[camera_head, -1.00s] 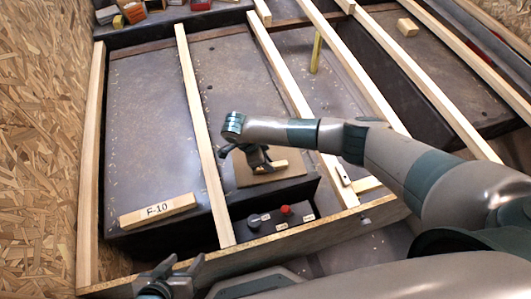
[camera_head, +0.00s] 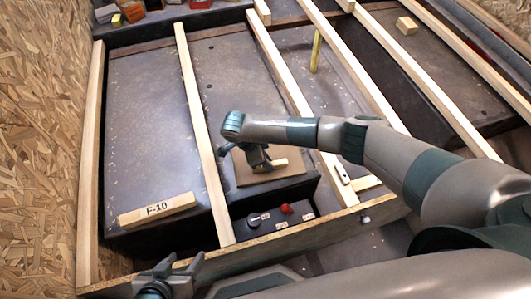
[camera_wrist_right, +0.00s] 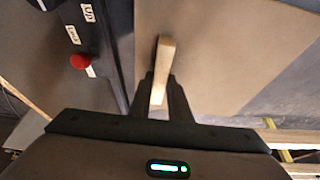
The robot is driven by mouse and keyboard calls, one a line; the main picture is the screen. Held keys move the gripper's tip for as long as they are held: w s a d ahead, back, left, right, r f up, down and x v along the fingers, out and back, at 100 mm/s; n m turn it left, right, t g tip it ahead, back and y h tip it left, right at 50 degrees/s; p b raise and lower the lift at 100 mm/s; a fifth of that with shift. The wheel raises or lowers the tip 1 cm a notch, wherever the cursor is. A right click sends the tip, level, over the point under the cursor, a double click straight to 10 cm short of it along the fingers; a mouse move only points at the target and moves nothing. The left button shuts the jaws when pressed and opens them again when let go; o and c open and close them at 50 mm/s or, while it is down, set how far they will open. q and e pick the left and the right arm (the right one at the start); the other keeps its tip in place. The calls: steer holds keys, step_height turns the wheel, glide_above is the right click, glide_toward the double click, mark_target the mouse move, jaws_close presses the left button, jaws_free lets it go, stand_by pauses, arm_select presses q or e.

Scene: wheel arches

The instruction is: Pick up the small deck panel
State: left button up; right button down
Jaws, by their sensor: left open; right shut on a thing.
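The small deck panel (camera_head: 244,177) is a flat brown board with a pale wooden handle bar (camera_head: 279,163). It is at the near end of the bay right of the second joist in the head view. My right gripper (camera_head: 258,163) comes down over it and is shut on the handle bar. In the right wrist view, the fingers (camera_wrist_right: 160,98) close on both sides of the bar (camera_wrist_right: 164,65), with the panel (camera_wrist_right: 230,50) filling the area behind. I cannot tell whether the panel is clear of the surface under it. My left gripper (camera_head: 172,267) is open and empty at the lower left.
A dark control box with a red button (camera_head: 286,209) and labels sits just in front of the panel. Pale joists, such as one on the left (camera_head: 203,135), divide the deck. A block marked F-10 (camera_head: 158,209) lies left. A yellow stick (camera_head: 316,52) stands farther back.

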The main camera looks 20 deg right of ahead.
steer(key=shift+r, duration=0.1)
steer(key=shift+w+r, duration=0.1)
steer(key=shift+r, duration=0.45)
arm_select(q)
steer(key=shift+s+a+f+g+y+p, duration=0.1)
steer(key=shift+s+a+g+y+p, duration=0.1)
steer(key=shift+a+p, duration=0.15)
steer(key=shift+s+a+f+g+y+p, duration=0.1)
steer(key=shift+a+g+p, duration=0.1)
steer(key=shift+a, duration=0.2)
arm_select(e)
step_height(320, 180, up, 9)
arm_select(q)
steer(key=shift+s+d, duration=0.1)
steer(key=shift+s, duration=0.05)
arm_select(e)
steer(key=shift+f, duration=0.1)
